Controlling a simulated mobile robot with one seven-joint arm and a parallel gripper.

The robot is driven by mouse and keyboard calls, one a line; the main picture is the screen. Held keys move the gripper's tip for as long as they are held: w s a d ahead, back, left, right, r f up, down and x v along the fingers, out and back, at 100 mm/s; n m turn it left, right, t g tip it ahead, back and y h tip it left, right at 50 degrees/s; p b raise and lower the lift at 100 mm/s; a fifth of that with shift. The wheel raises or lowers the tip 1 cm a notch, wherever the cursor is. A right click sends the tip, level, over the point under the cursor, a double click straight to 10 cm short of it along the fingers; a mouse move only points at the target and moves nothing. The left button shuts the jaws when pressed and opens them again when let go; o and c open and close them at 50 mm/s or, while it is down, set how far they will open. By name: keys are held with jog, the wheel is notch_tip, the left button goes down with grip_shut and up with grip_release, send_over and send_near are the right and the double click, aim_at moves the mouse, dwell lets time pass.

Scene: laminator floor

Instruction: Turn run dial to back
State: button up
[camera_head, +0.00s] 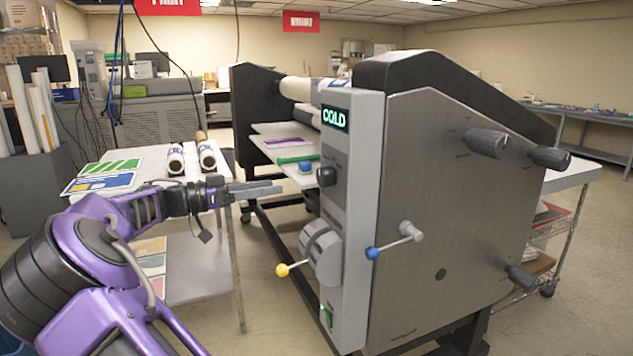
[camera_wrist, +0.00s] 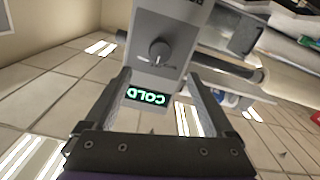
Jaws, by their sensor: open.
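The laminator's grey control panel (camera_head: 350,200) carries a dark round knob (camera_head: 326,176) below a green "COLD" display (camera_head: 335,118). The knob also shows in the wrist view (camera_wrist: 159,52), where the panel appears upside down; it has a light pointer mark and small markings too small to read. I cannot tell for sure that this knob is the run dial. My gripper (camera_head: 270,189) is open and empty, left of the knob and apart from it. In the wrist view the knob lies beyond the open fingers (camera_wrist: 157,88), roughly between them.
Below the knob are a grey round hub (camera_head: 322,250) with a yellow-ended lever (camera_head: 283,270) and a blue-ended lever (camera_head: 373,253). A blue knob (camera_head: 305,167) and green bar lie by the feed table. A table with prints (camera_head: 110,167) and rolls (camera_head: 206,152) stands left.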

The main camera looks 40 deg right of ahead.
aim_at(320, 179)
jog(key=x, duration=1.2)
jog(key=shift+d, duration=0.25)
jog(key=c, duration=1.4)
